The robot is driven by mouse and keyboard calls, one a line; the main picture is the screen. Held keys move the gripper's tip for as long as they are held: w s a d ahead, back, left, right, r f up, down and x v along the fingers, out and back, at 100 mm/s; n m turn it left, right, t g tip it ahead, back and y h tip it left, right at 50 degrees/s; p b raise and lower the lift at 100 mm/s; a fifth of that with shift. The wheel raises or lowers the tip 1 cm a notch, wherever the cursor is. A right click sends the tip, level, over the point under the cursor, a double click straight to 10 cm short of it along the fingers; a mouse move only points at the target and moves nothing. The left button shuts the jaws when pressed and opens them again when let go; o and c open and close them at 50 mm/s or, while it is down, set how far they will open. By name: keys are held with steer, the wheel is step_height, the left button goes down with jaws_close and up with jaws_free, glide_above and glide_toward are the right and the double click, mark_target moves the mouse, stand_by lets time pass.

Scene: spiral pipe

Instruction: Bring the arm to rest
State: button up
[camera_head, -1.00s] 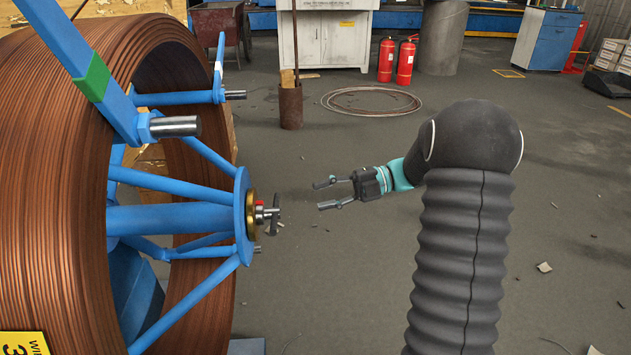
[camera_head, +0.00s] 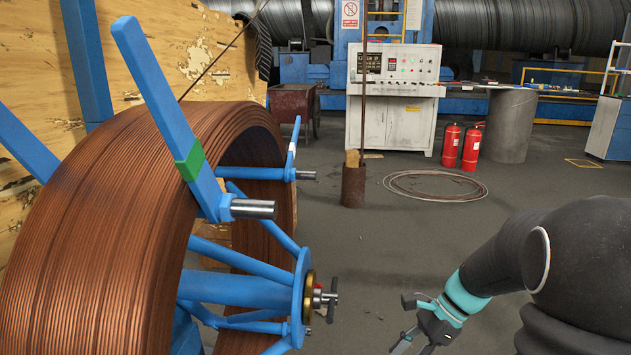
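My gripper (camera_head: 405,322) shows low in the view, right of centre. Its two fingers stand apart, pointing left and downward, with nothing between them. My dark, sleeved arm (camera_head: 590,255) reaches in from the right edge, with a teal ring (camera_head: 466,296) just behind the gripper. The arm's lower part is cut off by the picture edge. A large reel of copper-coloured wire (camera_head: 90,240) on a blue frame (camera_head: 240,290) fills the left. Its hub has a small dark T-shaped handle (camera_head: 328,299). The gripper is to the right of the handle and apart from it.
A rusty pot (camera_head: 353,186) with a tall rod stands on the floor behind. A wire coil (camera_head: 435,185) lies flat near two red fire extinguishers (camera_head: 461,146). A white control cabinet (camera_head: 393,95) stands at the back. Open floor (camera_head: 400,245) lies between reel and arm.

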steer(key=s+a+r+n+t+h, duration=0.2)
steer(key=s+r+n+t+h, duration=0.5)
steer(key=s+r+n, duration=0.6)
steer(key=shift+s+n, duration=1.55)
steer(key=shift+n, duration=0.15)
steer(key=shift+a, duration=0.1)
